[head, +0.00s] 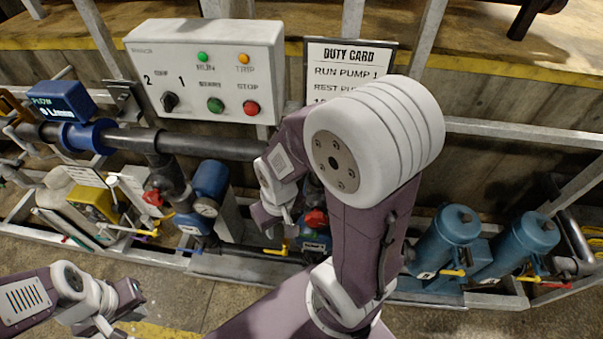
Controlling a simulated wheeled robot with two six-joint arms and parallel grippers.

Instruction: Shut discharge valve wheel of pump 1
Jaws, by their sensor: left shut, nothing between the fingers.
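A red valve wheel (153,198) sits on the dark pipe beside the left blue pump (209,185). A second red valve wheel (316,218) shows partly behind my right arm, by another blue pump body (315,242). The pump tags are too small to read, so I cannot tell which is pump 1. My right gripper (270,217) is just left of the second wheel in the picture; its fingers are partly hidden and contact is unclear. My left gripper (116,328) is shut and empty at the bottom left, low and away from both wheels.
A control box (205,70) with a selector knob and buttons stands behind. A duty card (349,70) reads "RUN PUMP 1". A blue flow display (60,102) is at left. Blue canisters (455,235) stand right. Yellow levers (275,251) stick out near the rail. Floor in front is clear.

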